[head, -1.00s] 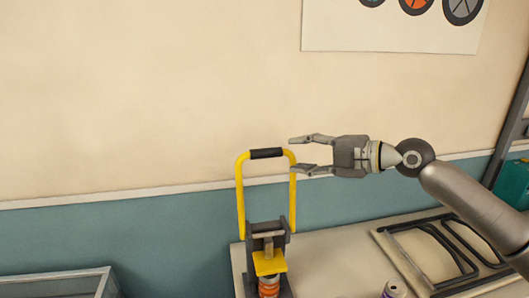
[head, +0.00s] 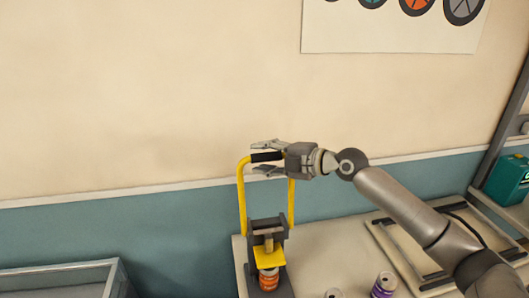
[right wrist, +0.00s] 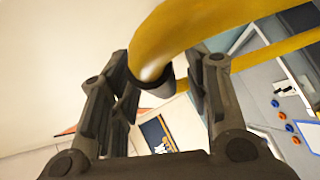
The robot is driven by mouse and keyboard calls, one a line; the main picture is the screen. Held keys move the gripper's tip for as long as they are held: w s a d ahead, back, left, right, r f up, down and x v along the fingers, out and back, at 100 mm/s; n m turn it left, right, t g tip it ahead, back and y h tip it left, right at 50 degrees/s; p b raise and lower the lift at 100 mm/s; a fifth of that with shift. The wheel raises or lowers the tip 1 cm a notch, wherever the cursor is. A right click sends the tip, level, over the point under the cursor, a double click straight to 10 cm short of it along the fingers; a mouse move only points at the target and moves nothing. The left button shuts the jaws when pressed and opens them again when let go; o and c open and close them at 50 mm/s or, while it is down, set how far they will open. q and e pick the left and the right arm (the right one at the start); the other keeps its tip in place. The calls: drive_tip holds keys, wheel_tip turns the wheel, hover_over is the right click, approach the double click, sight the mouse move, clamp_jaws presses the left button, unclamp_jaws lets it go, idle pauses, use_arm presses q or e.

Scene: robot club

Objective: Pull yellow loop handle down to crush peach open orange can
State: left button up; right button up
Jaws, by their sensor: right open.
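The yellow loop handle (head: 242,198) stands upright on the can crusher, with a black grip (head: 266,157) across its top. The crusher (head: 267,235) is dark with a yellow plate above an orange striped can (head: 268,281), which sits upright low in the press. My right gripper (head: 268,158) is open, its fingers above and below the black grip from the right. In the right wrist view, the yellow handle (right wrist: 200,30) and the dark end of its grip lie between the open fingers (right wrist: 165,95). My left gripper is out of view.
A purple can (head: 384,286) and the top of another can (head: 333,294) stand on the table to the right of the crusher. A dark-framed rack (head: 400,250) lies further right. A glass-topped case (head: 60,280) is at the lower left.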

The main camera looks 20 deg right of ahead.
clamp_jaws()
idle(0.4)
